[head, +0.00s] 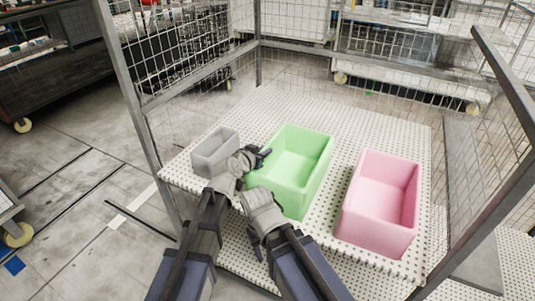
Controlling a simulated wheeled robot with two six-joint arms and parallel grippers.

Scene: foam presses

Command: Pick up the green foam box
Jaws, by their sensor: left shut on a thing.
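The green foam box (312,146) stands upright and open-topped in the middle of the perforated white shelf. My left gripper (262,156) is at its left wall, near the far left part of the rim, and is shut on that wall. My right gripper (256,243) is near the box's front left corner, low beside the shelf's front edge. Its fingers are small and dark and partly hidden by its own wrist, so its opening is unclear. My wrists hide part of the box's lower left side.
A pink foam box (352,212) stands to the right on the perforated shelf (352,118). A smaller grey box (206,163) stands to the left, close to my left gripper. Metal posts and wire mesh (180,52) enclose the shelf's back and sides. Free shelf lies behind the boxes.

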